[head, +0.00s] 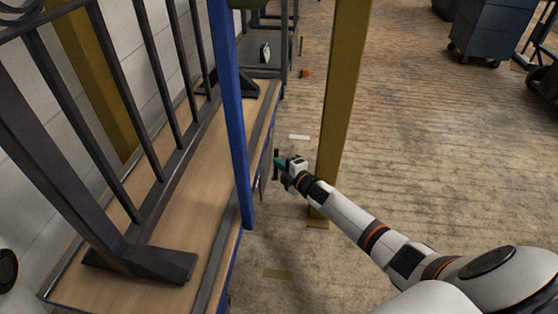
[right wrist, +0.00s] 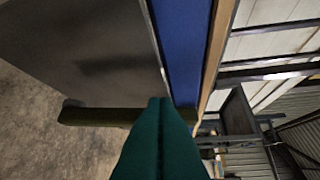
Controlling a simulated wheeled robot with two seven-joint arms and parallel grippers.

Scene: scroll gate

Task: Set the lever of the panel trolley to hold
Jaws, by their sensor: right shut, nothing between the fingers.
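The panel trolley has a wooden deck (head: 185,215) with a blue post (head: 232,120) and a blue edge, along the left of the head view. My right gripper (head: 279,161), with teal fingers, is shut and empty beside the trolley's right side. A small dark upright piece (head: 276,166) shows right at its fingertips; it may be the lever, but its setting cannot be read. In the right wrist view the shut teal fingers (right wrist: 158,108) lie in front of a dark olive bar (right wrist: 95,116) and partly hide it. Whether they touch it, I cannot tell. My left gripper is not in view.
A dark barred frame (head: 120,240) stands on the deck. A yellow post (head: 342,95) rises close to the right of my right gripper. A blue-grey cabinet (head: 485,30) stands far back right. The wooden floor (head: 440,150) between is clear.

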